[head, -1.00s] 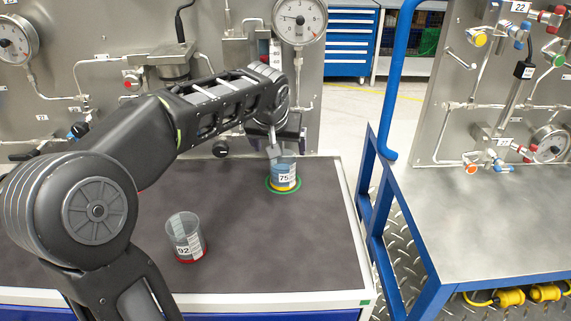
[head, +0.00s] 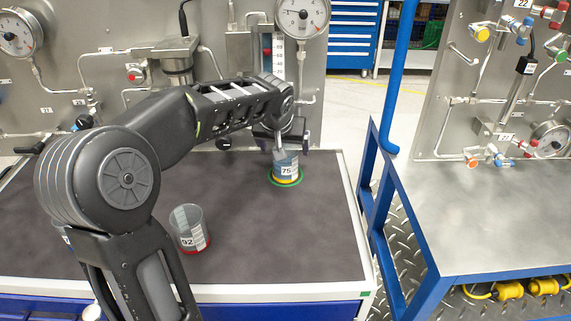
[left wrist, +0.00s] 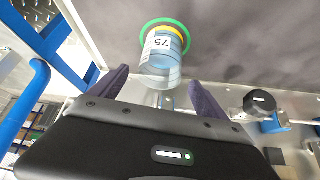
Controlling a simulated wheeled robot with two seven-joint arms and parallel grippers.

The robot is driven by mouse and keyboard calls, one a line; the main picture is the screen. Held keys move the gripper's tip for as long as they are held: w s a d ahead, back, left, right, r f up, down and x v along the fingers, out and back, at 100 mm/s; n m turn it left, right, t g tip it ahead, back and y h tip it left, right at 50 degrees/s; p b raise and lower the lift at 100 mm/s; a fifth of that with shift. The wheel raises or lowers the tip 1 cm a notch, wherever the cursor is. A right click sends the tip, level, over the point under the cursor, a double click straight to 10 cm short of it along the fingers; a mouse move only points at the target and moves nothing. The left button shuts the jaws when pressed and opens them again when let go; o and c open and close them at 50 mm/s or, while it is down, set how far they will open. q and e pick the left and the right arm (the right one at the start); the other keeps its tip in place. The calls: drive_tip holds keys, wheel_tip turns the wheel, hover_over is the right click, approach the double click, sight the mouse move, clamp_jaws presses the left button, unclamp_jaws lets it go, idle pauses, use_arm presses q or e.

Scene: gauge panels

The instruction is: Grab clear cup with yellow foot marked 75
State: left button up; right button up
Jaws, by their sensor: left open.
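The clear cup with the yellow foot, marked 75 (head: 286,168), stands upright on a green ring (head: 286,182) near the back right of the dark table top. It also shows in the left wrist view (left wrist: 163,51), just beyond the fingertips. My left gripper (head: 279,143) is open above and behind the cup. In the left wrist view its two dark fingers (left wrist: 157,84) are spread to either side of the cup's near rim, with nothing visibly gripped. My right gripper is not in view.
Another clear cup, with a red foot and marked 92 (head: 189,229), stands nearer the front of the table top (head: 270,245). A panel with gauges (head: 301,14) rises behind. A blue-framed metal cart (head: 480,220) stands to the right.

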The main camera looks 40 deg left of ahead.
use_arm(q)
drive_tip(key=x, duration=0.3)
drive_tip(key=shift+f, duration=0.15)
drive_tip(key=shift+c, duration=0.6)
drive_tip(key=c, duration=1.5)
drive_tip(key=shift+c, duration=0.8)
drive_tip(key=shift+r+p, duration=0.25)
drive_tip(key=shift+p, duration=0.05)
